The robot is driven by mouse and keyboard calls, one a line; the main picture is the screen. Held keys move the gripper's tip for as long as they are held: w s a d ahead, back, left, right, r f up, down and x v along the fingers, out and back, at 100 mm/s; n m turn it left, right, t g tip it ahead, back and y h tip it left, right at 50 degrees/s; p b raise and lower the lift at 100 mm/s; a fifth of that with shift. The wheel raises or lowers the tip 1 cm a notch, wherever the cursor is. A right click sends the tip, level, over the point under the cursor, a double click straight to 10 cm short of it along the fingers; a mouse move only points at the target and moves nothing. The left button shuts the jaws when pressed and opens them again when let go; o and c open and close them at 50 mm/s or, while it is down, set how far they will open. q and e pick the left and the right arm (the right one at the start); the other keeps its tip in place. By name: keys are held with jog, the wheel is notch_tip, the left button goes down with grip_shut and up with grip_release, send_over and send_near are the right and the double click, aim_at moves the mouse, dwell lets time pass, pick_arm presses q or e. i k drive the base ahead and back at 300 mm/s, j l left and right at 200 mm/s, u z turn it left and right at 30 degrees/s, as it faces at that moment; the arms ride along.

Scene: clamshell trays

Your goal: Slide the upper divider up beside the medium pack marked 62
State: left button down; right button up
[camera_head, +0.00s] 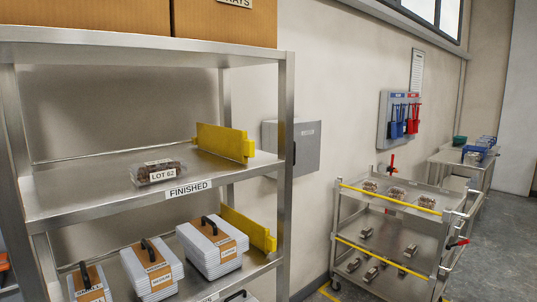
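The medium pack (172,165), a clear clamshell with dark contents and a white "LOT 62" label, lies on the upper shelf (90,190) of the metal rack. The upper divider (222,141) is a yellow upright plate on the same shelf. It stands to the right of the pack and towards the back, with a strip of bare shelf between them, so they are apart. Neither my left nor my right gripper is in view.
A second yellow divider (249,229) stands on the lower shelf beside several stacks of white trays (212,256). Rack posts (286,150) frame the shelves. A cart (400,190) with packs stands right. The upper shelf left of the pack is clear.

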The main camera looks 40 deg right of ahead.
aim_at(234, 144)
jog(key=z, duration=1.35)
